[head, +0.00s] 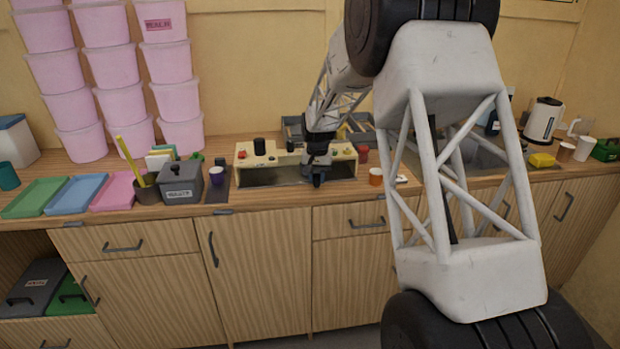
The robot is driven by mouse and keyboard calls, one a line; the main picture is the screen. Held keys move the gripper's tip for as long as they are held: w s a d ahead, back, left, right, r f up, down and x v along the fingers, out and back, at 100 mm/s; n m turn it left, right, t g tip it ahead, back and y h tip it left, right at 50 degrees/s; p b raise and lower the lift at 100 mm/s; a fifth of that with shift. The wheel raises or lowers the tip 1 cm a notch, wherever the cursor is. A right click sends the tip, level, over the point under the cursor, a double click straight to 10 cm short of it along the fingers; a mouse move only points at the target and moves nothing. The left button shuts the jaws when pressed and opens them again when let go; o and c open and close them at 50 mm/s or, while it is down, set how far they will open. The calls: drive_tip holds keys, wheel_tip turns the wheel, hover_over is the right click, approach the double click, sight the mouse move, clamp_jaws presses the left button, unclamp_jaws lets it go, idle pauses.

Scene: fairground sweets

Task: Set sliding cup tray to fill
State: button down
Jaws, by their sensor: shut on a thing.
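A low cream dispenser box (243,160) with knobs and a red button on top stands on the counter, its front open as a wide recess. The sliding cup tray (275,182) appears as a dark flat strip low in that recess; its markings are too small to read. My gripper (317,182) points down at the front of the recess, right of its middle. It is shut on what seems to be part of the tray, mostly hidden by the fingers. No cup is visible in the recess.
A dark purple cup (217,176) and a grey lidded box (180,183) stand left of the dispenser. An orange cup (376,177) and a red cup (363,153) stand to the right. A grey rack (293,130) is behind. My arm covers much of the right side.

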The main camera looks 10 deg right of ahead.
drive_tip(key=d, duration=0.5)
drive_tip(key=shift+d, duration=0.1)
drive_tip(key=c, duration=0.9)
unclamp_jaws()
drive_tip(key=shift+d, duration=0.1)
wheel_tip(320, 180, up, 8)
